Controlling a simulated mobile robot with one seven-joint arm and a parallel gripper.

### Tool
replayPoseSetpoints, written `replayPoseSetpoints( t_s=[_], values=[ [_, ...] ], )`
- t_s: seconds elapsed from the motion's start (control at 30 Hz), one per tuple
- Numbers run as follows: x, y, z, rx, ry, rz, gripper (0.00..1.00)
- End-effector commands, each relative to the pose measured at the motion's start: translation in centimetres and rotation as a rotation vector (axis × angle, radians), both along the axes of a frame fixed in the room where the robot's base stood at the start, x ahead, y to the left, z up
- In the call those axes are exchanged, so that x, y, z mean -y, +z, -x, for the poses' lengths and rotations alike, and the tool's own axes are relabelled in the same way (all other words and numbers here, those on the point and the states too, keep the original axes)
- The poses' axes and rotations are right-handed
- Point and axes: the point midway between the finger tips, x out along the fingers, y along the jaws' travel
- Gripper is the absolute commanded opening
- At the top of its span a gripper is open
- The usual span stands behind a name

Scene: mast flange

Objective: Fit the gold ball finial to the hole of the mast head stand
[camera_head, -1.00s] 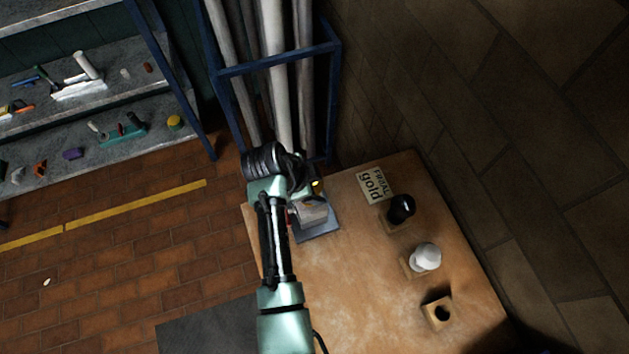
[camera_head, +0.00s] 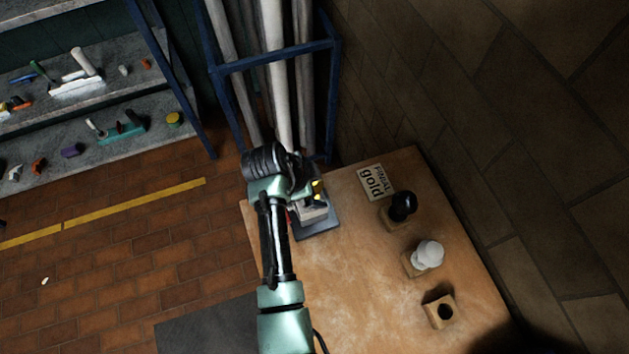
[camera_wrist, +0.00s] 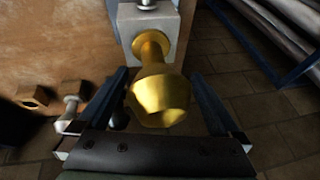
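The gold ball finial (camera_wrist: 158,98) sits between the two fingers of my gripper (camera_wrist: 158,76) in the wrist view, its sides against the fingertips. Its narrower neck and round collar point away from my palm, toward the pale grey block of the mast head stand (camera_wrist: 131,28). The collar overlaps the block's face; the hole is hidden, and I cannot tell how far the finial is in. In the head view, a little of the gold finial (camera_head: 318,190) shows beside my wrist, above the stand's dark base (camera_head: 322,230).
A blue rack (camera_head: 332,90) with poles stands behind. Bare bench lies right of my arm.

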Motion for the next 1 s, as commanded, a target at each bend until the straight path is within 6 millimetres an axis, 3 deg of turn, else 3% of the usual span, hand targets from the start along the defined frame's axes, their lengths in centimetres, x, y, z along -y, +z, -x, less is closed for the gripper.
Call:
replayPoseSetpoints(
  t_s=[0.17,0.37,0.8,1.0],
  values=[
    [0.0,0.1,0.0,0.000,0.000,0.000,1.00],
    [-0.7,1.7,0.5,0.003,0.001,0.000,1.00],
    [-3.6,9.5,2.8,0.005,0.002,-0.001,1.00],
    [-4.2,11.4,3.4,0.002,0.001,0.000,1.00]
  ],
)
